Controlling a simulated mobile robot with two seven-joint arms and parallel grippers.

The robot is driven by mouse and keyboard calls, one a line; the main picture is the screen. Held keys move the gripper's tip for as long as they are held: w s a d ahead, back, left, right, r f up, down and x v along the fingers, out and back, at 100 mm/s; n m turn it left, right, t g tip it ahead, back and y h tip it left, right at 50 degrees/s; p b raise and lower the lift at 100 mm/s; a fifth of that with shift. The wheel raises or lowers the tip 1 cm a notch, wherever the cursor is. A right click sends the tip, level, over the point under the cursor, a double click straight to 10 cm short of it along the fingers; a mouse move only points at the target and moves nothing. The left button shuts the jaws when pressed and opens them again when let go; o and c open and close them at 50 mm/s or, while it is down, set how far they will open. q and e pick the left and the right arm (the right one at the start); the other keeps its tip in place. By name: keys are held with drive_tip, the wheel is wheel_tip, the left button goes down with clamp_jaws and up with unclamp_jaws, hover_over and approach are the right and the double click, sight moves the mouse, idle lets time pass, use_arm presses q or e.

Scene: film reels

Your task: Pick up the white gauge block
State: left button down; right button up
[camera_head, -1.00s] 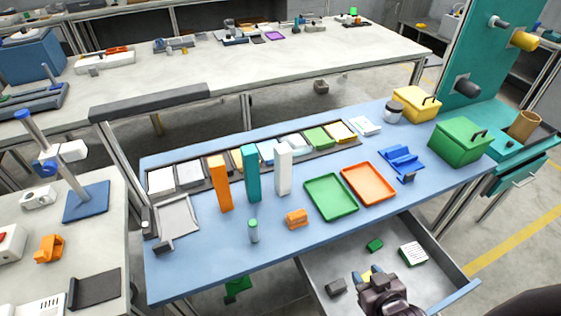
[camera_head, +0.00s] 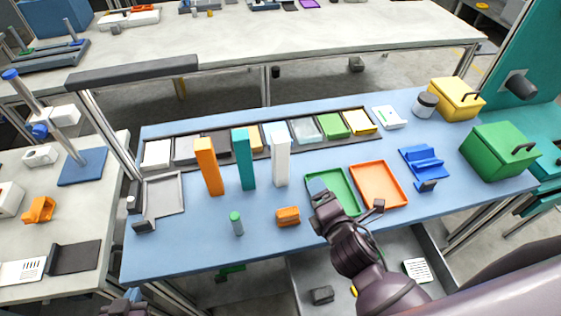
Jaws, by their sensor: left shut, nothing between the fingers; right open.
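The white gauge block (camera_head: 281,160) stands upright on the blue table. It is the right-hand one of three tall blocks, beside the teal block (camera_head: 244,160) and the orange block (camera_head: 208,167). My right gripper (camera_head: 346,203) is open over the front of the green tray (camera_head: 352,187), to the right of the white block and nearer to me, apart from it. My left gripper (camera_head: 130,301) is shut and empty at the lower left edge, below the table's front edge and mostly cut off by the frame.
A small orange block (camera_head: 288,216) and a green-topped cylinder (camera_head: 237,224) stand in front of the tall blocks. A compartment rack (camera_head: 226,151) lies behind them. An orange tray (camera_head: 379,184) is on the right. An open drawer (camera_head: 302,272) is below. The table's front left is clear.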

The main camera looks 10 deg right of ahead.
sight(283, 145)
drive_tip(key=w+a+r+n+t, duration=0.1)
drive_tip(key=w+a+r+n, duration=0.1)
drive_tip(key=w+n, duration=0.1)
drive_tip(key=w+a+r+n+t, duration=0.1)
drive_tip(key=w+a+r+n, duration=0.1)
drive_tip(key=n, duration=0.4)
drive_tip(key=w+a+r+n+y+b, duration=0.1)
drive_tip(key=w+a+r+n, duration=0.1)
drive_tip(key=n, duration=0.3)
drive_tip(key=shift+w+a+r+t, duration=0.15)
drive_tip(key=shift+w+t, duration=0.05)
drive_tip(key=shift+w, duration=0.25)
drive_tip(key=shift+w+a+r+t, duration=0.1)
drive_tip(key=shift+w+t, duration=0.1)
drive_tip(key=shift+w, duration=0.25)
drive_tip(key=shift+w+f, duration=0.15)
drive_tip(key=shift+w, duration=2.5)
drive_tip(key=shift+c, duration=0.4)
clamp_jaws()
